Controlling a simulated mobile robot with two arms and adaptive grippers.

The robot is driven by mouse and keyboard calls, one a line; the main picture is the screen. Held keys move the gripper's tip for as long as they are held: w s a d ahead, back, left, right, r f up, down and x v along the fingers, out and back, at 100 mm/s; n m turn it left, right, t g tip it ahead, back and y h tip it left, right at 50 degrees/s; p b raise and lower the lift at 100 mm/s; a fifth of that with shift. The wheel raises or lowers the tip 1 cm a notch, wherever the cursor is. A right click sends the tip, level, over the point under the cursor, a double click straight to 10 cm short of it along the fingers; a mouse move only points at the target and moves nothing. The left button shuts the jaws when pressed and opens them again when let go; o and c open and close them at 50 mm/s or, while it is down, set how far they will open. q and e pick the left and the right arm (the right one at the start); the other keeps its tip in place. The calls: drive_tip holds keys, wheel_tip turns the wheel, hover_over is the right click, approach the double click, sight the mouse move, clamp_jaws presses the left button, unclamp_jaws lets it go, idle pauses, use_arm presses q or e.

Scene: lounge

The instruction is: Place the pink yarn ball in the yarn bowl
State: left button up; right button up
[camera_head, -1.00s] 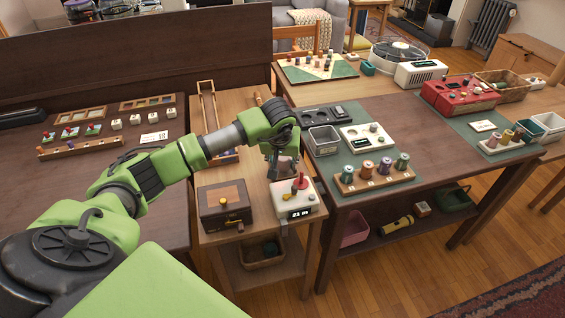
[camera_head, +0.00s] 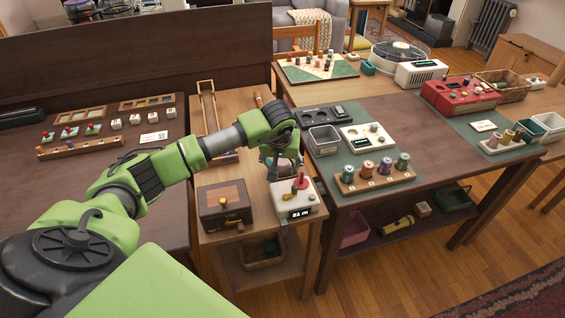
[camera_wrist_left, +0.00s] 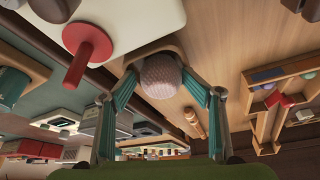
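The pink yarn ball (camera_wrist_left: 161,77) is in the middle of the left wrist view, between the fingertips of my left gripper (camera_wrist_left: 160,80). A tan rim or surface with a rounded outline (camera_wrist_left: 141,52) shows around it; I cannot tell whether this is the yarn bowl. In the head view my left gripper (camera_head: 281,167) points down over the narrow wooden table (camera_head: 250,180), just behind the white box. Its fingers are spread on both sides of the ball, and a bit of pink (camera_head: 283,165) shows between them. My right gripper is not in view.
The white box (camera_head: 293,204) with a display and a red spool (camera_head: 301,181) stands close in front of the gripper. A brown wooden box (camera_head: 224,204) is to its left. A spool rack (camera_head: 374,180) and a grey bin (camera_head: 323,140) stand on the table to the right.

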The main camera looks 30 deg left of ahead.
use_arm(q)
drive_tip(key=p+v, duration=0.8)
drive_tip(key=v, duration=0.5)
drive_tip(key=shift+w, duration=0.2)
idle(1.2)
